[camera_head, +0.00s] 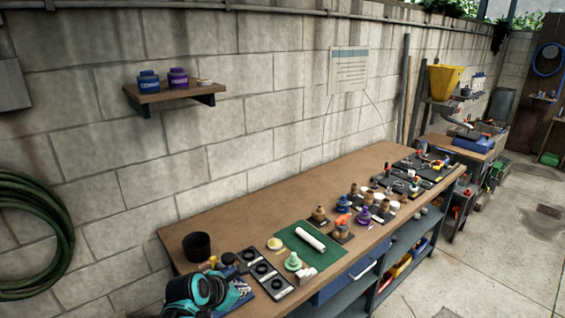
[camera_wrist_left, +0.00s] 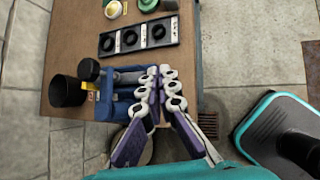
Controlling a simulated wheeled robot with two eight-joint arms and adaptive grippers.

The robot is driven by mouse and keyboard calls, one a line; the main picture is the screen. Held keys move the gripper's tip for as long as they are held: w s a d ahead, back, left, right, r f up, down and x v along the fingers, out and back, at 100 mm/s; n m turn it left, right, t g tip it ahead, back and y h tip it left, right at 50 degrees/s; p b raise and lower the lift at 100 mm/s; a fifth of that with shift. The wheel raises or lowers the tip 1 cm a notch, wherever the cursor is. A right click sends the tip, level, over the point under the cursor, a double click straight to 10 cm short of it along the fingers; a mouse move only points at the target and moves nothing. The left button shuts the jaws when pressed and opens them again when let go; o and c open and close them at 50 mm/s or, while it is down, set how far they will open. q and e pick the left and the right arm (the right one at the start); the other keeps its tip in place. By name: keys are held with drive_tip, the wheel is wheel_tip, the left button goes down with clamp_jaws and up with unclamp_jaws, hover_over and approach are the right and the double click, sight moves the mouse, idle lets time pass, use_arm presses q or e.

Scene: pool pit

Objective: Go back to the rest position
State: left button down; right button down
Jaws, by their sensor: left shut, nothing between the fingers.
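My left arm comes in at the bottom left of the head view, with teal and black links over the near end of the workbench (camera_head: 240,212). In the left wrist view my left gripper (camera_wrist_left: 163,72) is shut and empty, its jointed grey and purple fingers together. The fingers appear over the bench's near edge, beside a blue holder (camera_wrist_left: 112,106) and below a black tray with three round recesses (camera_wrist_left: 138,38). I cannot tell whether they touch the holder. My right gripper is in neither view.
A black cup (camera_wrist_left: 67,91) stands near the bench end; it also shows in the head view (camera_head: 196,246). A green mat with a white roll (camera_head: 311,236) and several small parts lie further along. A wall shelf (camera_head: 175,93) holds jars. Concrete floor (camera_head: 500,240) is clear at right.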

use_arm(q)
drive_tip(key=s+a+m+y, duration=0.1)
drive_tip(key=s+a+m, duration=0.1)
drive_tip(key=s+m, duration=0.8)
drive_tip(key=s+a+f+m+y+b, duration=0.1)
drive_tip(key=s+a+m+y, duration=0.1)
drive_tip(key=s+m, duration=0.8)
drive_tip(key=a+m, duration=0.1)
drive_tip(key=m, duration=0.6)
drive_tip(key=shift+a+f+g, duration=0.25)
drive_tip(key=shift+a+g, duration=0.05)
